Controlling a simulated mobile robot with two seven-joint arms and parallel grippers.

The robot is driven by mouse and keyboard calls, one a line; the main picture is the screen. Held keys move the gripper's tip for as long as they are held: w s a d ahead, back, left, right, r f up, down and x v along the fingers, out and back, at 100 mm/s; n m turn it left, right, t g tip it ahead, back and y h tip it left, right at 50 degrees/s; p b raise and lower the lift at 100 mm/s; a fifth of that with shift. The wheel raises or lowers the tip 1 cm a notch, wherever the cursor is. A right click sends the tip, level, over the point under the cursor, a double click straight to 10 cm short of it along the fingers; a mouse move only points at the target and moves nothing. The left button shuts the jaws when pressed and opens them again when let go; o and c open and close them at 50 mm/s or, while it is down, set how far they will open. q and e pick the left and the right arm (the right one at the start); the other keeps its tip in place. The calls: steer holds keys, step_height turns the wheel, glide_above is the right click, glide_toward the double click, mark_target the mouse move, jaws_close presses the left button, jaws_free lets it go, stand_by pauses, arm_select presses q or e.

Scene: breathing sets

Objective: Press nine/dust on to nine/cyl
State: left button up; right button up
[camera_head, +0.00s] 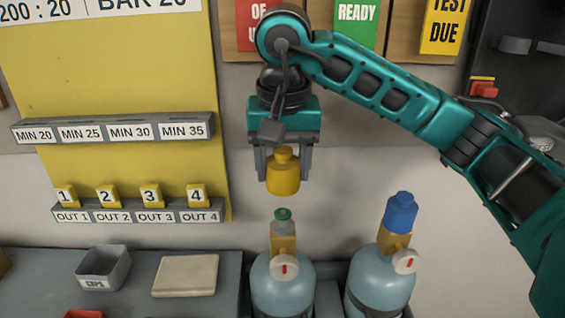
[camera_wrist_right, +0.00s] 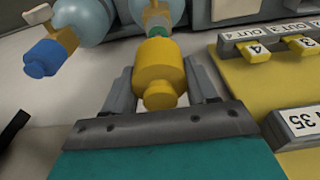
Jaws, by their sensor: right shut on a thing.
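A yellow dust cap (camera_head: 283,174) is held between the fingers of my right gripper (camera_head: 283,165). The cap also shows in the right wrist view (camera_wrist_right: 160,72), between both fingers. A light blue cylinder (camera_head: 283,283) stands upright below it, with a brass valve and a bare green-topped outlet (camera_head: 283,214). The cap is above this outlet, roughly in line with it, with a visible gap between them. In the wrist view the green outlet (camera_wrist_right: 157,32) shows just beyond the cap. My left gripper is not in view.
A second cylinder (camera_head: 380,280) with a blue cap (camera_head: 401,212) stands to the right. A yellow board (camera_head: 130,90) with labelled rails and numbered yellow tags is on the wall at left. A grey bin (camera_head: 103,267) and a beige pad (camera_head: 186,275) lie on the bench at lower left.

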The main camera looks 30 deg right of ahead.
mark_target(283, 211)
steer(key=shift+f, duration=0.1)
steer(key=shift+f+b, duration=1.45)
steer(key=shift+f, duration=0.2)
steer(key=shift+f+b, duration=1.6)
steer(key=shift+f, duration=0.25)
steer(key=shift+f+b, duration=0.55)
steer(key=shift+f, duration=0.35)
steer(key=o, duration=1.1)
